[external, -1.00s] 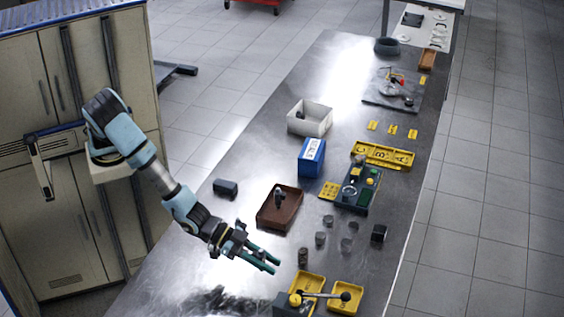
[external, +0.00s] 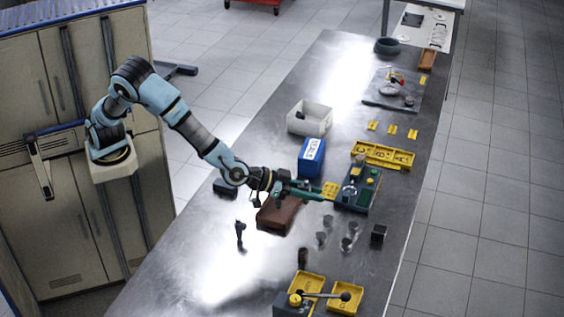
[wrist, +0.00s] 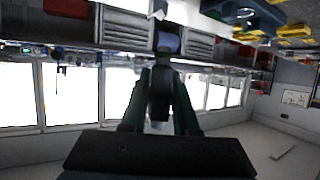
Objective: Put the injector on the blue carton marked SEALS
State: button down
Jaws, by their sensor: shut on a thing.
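My gripper (external: 318,193) points right, level, above the far side of the brown tray (external: 282,218). In the wrist view the green fingers (wrist: 160,90) are shut on a slim black thing (wrist: 159,96) with a pale lower end; it looks like the injector, though its outline is partly hidden. The blue carton (external: 311,156) with a white label stands behind the gripper, apart from it; I cannot read the label. A small dark upright piece (external: 240,231) shows left of the tray; I cannot tell what it is.
A white bin (external: 310,118) stands behind the carton. A green fixture (external: 358,192) and a yellow lettered tray (external: 383,155) lie to the right. Small grey cups (external: 346,244) and yellow trays (external: 346,299) are nearer the front. The left front of the table is clear.

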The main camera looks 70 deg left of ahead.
jog(key=w+a+r+n+y, duration=0.1)
jog(key=w+a+n+y, duration=0.15)
jog(key=w+a, duration=0.4)
jog(key=w+a+r+n+y, duration=0.2)
jog(key=w+a+y, duration=0.15)
jog(key=a, duration=0.55)
jog(key=n+y+p, duration=0.2)
jog(key=n+y, duration=0.2)
send_over(314, 151)
notch_tip(314, 151, down, 10)
jog(key=shift+a+r+p, duration=0.1)
jog(key=shift+r+p, duration=0.15)
jog(key=shift+p, duration=0.6)
jog(key=shift+f, duration=0.1)
jog(key=c, duration=0.7)
grip_release()
